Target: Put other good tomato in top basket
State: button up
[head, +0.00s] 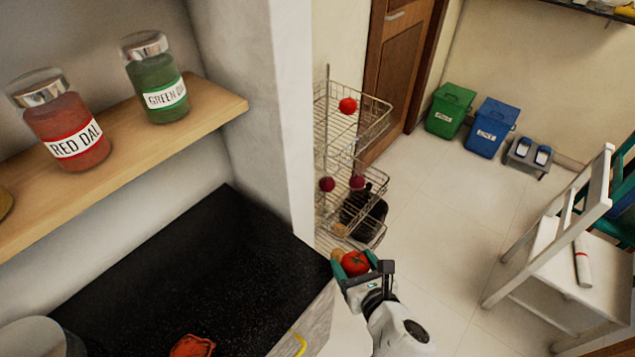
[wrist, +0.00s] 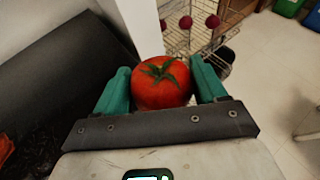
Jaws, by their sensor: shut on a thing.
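My gripper (head: 357,265) has teal fingers and is shut on a red tomato (head: 355,263) with a green stem. In the wrist view the tomato (wrist: 161,82) sits between the two fingers. The wire basket rack stands beyond my gripper. Its top basket (head: 372,122) holds another red tomato (head: 348,105). The middle basket (head: 345,205) holds two dark red round things (head: 327,184) and something black. My gripper is lower in the picture than the top basket and apart from it, beside the counter's corner.
A black countertop (head: 190,260) lies at the left, with a crumpled red-orange thing (head: 192,346) on it. A white wall edge (head: 292,120) stands between shelf and rack. A white chair (head: 555,250) is at the right. Floor between rack and chair is clear.

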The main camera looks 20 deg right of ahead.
aim_at(362, 121)
jog(key=i+l+z, duration=0.1)
jog(key=i+l, duration=0.25)
jog(key=i+l+z, duration=0.15)
jog(key=i, duration=0.35)
jog(key=i+l+z, duration=0.1)
jog(key=i+l, duration=0.25)
jog(key=i+l+z, duration=0.1)
jog(key=i, duration=0.4)
jog(key=i+l+z, duration=0.15)
jog(key=i+l, duration=0.15)
jog(key=i, duration=0.2)
